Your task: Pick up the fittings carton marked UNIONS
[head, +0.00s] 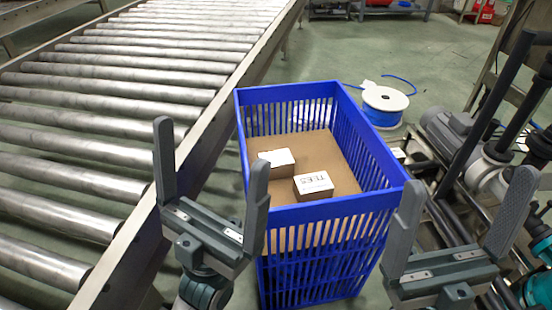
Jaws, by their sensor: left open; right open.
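Two small cartons with white tops and brown sides lie inside the blue crate (375,206). The right carton (313,185) has dark lettering on its top that looks like TEES, seen inverted. The left carton (279,162) shows no lettering I can read, so I cannot confirm UNIONS on either one. My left gripper (211,143) is open and empty outside the crate's left side, its right finger overlapping the crate's left edge in the picture. My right gripper (466,178) is open and empty to the right of the crate.
A roller conveyor (125,95) runs along the left. The crate has high slatted walls, an open top and a brown floor (335,150). A spool of blue hose (385,105) stands behind it. Pumps and pipes (475,150) crowd the right. Green floor is open at the back.

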